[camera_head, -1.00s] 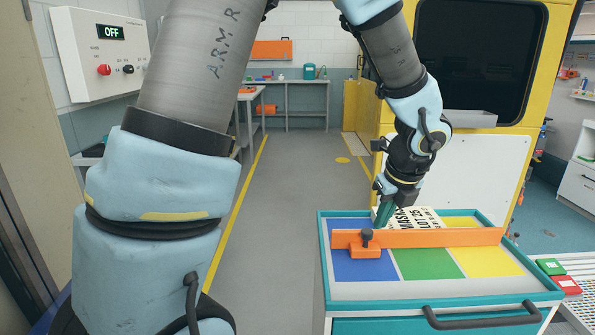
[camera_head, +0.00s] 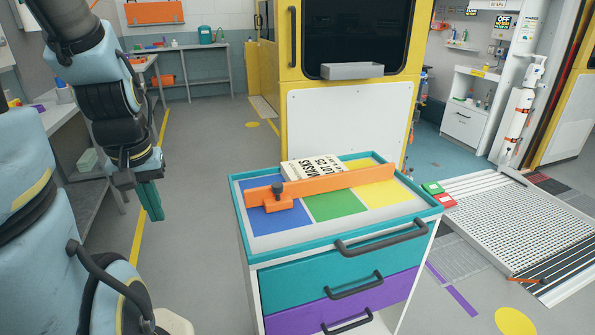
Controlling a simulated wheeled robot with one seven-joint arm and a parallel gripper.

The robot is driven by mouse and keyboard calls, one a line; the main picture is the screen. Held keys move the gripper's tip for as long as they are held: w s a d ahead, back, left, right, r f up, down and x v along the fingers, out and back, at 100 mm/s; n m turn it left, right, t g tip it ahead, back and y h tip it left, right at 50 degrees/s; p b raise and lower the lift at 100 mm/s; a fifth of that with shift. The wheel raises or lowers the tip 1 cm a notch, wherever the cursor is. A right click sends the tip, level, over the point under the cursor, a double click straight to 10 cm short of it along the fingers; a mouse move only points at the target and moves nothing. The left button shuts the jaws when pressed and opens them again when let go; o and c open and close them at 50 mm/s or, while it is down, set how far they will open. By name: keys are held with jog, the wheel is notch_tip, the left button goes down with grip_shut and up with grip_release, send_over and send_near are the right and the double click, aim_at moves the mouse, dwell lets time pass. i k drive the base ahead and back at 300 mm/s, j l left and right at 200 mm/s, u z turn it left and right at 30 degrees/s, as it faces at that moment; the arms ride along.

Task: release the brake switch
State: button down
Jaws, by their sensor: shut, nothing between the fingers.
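I cannot tell for sure which thing is the brake switch. A small panel reading OFF (camera_head: 503,21) is on the far wall at the upper right, too small to read further. My gripper (camera_head: 151,212) hangs at the left, fingers pointing down, shut and empty. It is left of the cart, over the floor, apart from all of these.
A drawer cart (camera_head: 250,253) stands in the middle, with an orange bar (camera_head: 335,184) and a white MASKS box (camera_head: 313,168) on top. A perforated ramp (camera_head: 500,215) lies at the right. Floor between my arm and the cart is clear.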

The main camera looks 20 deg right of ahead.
aim_at(433, 188)
jog(key=z, duration=1)
